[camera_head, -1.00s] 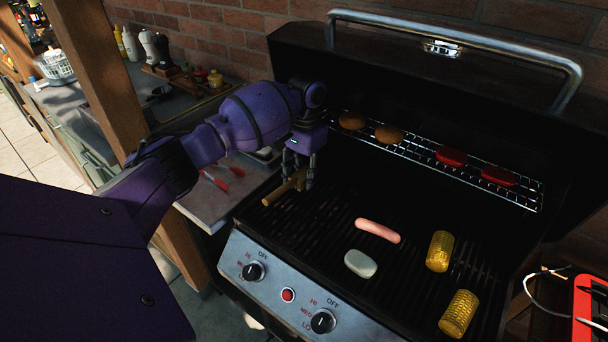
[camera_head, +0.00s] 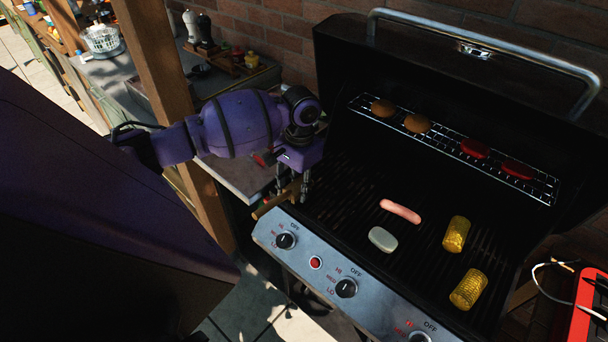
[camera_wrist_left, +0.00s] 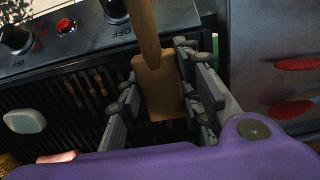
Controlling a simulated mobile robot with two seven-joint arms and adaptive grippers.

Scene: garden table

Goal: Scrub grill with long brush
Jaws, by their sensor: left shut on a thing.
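My left gripper (camera_head: 292,190) is shut on the wooden brush (camera_head: 270,205), over the left front part of the grill. The brush handle points toward the lower left, past the front edge. In the left wrist view the brush (camera_wrist_left: 158,85) sits between the fingers of my left gripper (camera_wrist_left: 160,100), with its broad block over the grate and its handle toward the control panel. Its bristles are hidden. The grill grate (camera_head: 345,200) lies under and to the right of the gripper. My right gripper is not in view.
A sausage (camera_head: 401,211), a pale oval piece (camera_head: 382,239) and two corn pieces (camera_head: 456,234) lie on the grate. Patties (camera_head: 417,123) sit on the raised rack (camera_head: 450,152). The control panel (camera_head: 330,275) runs along the front. A wooden post (camera_head: 165,90) stands left.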

